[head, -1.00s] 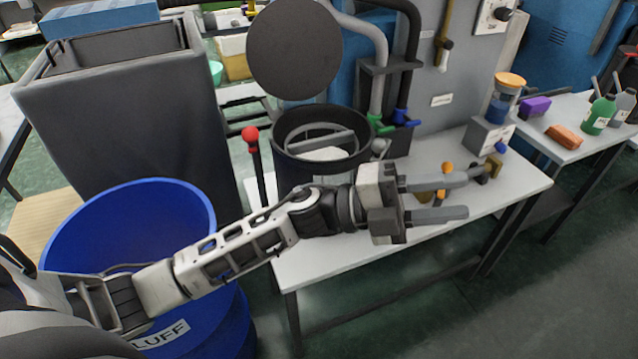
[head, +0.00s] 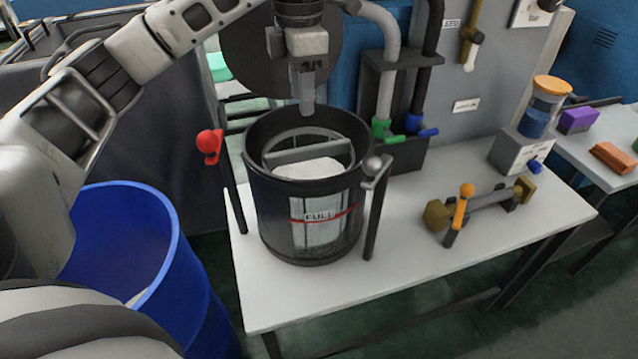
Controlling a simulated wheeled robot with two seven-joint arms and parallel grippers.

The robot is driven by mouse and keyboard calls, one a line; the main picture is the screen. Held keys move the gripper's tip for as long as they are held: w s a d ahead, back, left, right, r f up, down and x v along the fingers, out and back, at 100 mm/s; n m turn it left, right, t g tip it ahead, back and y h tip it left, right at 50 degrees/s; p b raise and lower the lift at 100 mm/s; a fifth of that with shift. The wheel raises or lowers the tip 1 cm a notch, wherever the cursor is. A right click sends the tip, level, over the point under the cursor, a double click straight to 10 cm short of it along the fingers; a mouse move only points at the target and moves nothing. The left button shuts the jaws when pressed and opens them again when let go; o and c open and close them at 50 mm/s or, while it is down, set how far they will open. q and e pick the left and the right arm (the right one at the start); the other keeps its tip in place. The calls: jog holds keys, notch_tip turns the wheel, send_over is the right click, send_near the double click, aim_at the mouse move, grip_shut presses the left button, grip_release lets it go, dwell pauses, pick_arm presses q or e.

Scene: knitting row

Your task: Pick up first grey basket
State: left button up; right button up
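A grey basket with a bar handle (head: 310,151) sits inside a dark round pot (head: 275,215). White material (head: 310,170) shows in it below the handle. The pot stands on the white table and has a front window labelled FULL with a red line. My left gripper (head: 306,100) points down just above the pot's back rim, higher than the handle and apart from it in the picture. Its fingers line up one behind the other, so their opening is hidden. My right gripper is out of view.
A raised round dark lid (head: 240,45) is behind my gripper. A red-knobbed lever (head: 209,145) and a grey-knobbed lever (head: 375,165) flank the pot. A valve with an orange handle (head: 464,195) lies right. A blue barrel (head: 205,300) stands left. The table (head: 330,290) is clear in front.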

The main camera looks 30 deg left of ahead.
aim_at(306, 148)
pick_arm(q)
jog(key=f, duration=0.8)
jog(key=shift+s, duration=0.25)
jog(key=shift+w+d+f, duration=0.1)
jog(key=shift+w+f, duration=0.1)
jog(key=shift+f, duration=1.25)
jog(key=shift+w+f, duration=0.2)
jog(key=shift+f, duration=1.2)
grip_shut()
